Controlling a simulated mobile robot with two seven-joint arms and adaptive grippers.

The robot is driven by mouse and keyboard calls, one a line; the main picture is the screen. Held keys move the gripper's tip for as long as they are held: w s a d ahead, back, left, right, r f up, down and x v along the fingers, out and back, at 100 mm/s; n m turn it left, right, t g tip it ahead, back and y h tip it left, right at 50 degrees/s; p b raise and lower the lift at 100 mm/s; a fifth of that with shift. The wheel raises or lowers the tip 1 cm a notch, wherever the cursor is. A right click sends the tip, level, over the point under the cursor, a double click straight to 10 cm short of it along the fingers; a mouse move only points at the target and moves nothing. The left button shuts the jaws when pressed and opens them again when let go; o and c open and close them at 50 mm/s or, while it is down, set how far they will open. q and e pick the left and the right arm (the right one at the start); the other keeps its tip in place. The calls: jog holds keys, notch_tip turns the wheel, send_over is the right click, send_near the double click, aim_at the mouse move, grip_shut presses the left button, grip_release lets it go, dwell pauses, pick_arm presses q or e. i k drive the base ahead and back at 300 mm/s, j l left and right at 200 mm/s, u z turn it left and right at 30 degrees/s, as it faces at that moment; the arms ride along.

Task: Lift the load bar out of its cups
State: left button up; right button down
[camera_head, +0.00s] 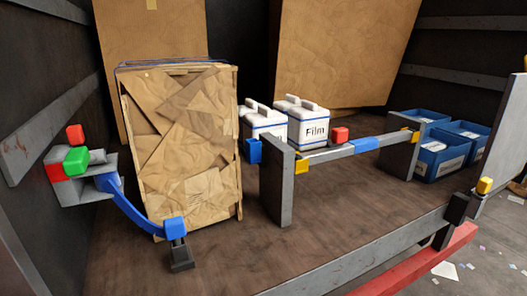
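The load bar (323,155) is a grey bar with a blue sleeve (365,145) around its middle part. It spans level between two dark grey upright posts, the near one (276,188) and the far one (398,160). A yellow cup (301,166) is at its near end and another yellow cup (410,135) is at its far end. The bar's ends rest at these cups; how deep they sit is too small to tell. A red block (340,134) sits on top of the bar. Neither of my grippers is in view.
A tall wrapped carton (190,145) stands left of the posts. White film canisters (307,122) stand behind the bar. Blue crates (440,152) are at the right. A blue strap (135,212) runs from a wall box (85,182) to a floor anchor (179,254). The floor before the posts is clear.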

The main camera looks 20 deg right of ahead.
aim_at(367, 144)
jog(key=z, duration=1.35)
jog(key=i+l+u, duration=0.25)
jog(key=l, duration=0.45)
jog(key=l+u, duration=0.25)
jog(key=l, duration=0.45)
jog(key=i+l+u, duration=0.1)
jog(key=l+u, duration=0.15)
jog(key=l, duration=0.45)
